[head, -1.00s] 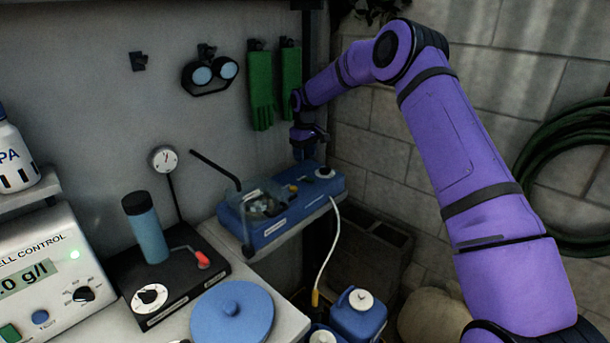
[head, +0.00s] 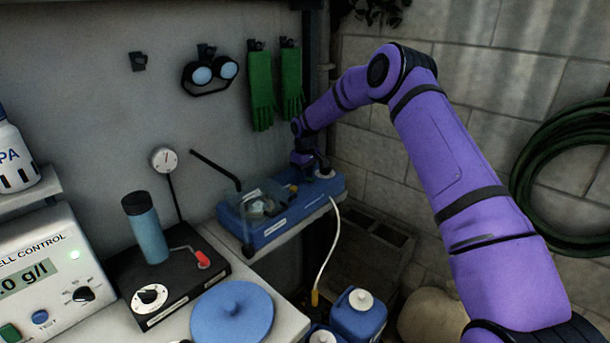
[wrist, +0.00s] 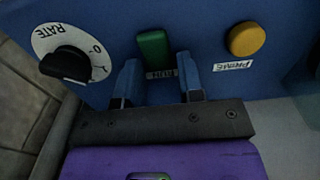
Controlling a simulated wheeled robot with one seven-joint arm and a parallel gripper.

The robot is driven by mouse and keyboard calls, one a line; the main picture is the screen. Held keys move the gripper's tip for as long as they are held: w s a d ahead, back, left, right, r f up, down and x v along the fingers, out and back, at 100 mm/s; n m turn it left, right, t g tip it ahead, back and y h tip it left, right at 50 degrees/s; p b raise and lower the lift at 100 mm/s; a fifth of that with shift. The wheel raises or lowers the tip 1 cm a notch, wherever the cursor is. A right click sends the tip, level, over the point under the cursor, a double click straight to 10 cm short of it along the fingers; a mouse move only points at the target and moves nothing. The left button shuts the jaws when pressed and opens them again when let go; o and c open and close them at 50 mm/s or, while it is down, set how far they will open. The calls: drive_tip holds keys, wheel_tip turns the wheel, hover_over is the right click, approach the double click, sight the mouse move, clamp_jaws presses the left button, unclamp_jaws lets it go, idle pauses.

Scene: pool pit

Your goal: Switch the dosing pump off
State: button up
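The dosing pump (head: 268,232) is a blue box on a ledge in the corner. In the wrist view its blue face (wrist: 210,25) carries a green switch (wrist: 153,50) with a small label below it, partly between the fingers in the picture. A black rate knob (wrist: 68,65) on a white dial is left of the switch, and a yellow prime button (wrist: 244,40) is right of it. My gripper (wrist: 157,72) is open and empty, its two blue fingertips close to the face just below the switch. Contact cannot be told. In the head view my gripper (head: 303,166) is over the pump's right part.
A clear-covered part (head: 258,207) is on the pump's left. A white tube (head: 329,250) hangs from its right end towards blue canisters (head: 358,316). A thin black rod (head: 216,169) juts from the wall nearby. A bench with a cell control box (head: 40,265) is left.

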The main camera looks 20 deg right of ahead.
drive_tip(key=c, duration=0.5)
drive_tip(key=shift+s+d+r+t+y, duration=0.15)
drive_tip(key=shift+t+y, duration=0.25)
drive_tip(key=shift+t, duration=0.4)
drive_tip(key=shift+s+t+y, duration=0.2)
drive_tip(key=shift+t+y, duration=0.4)
drive_tip(key=shift+t, duration=0.4)
drive_tip(key=o, duration=0.9)
drive_tip(key=shift+d+r, duration=0.1)
drive_tip(key=shift+r, duration=0.1)
drive_tip(key=v, duration=1)
drive_tip(key=shift+s+r, duration=0.15)
drive_tip(key=shift+r, duration=0.1)
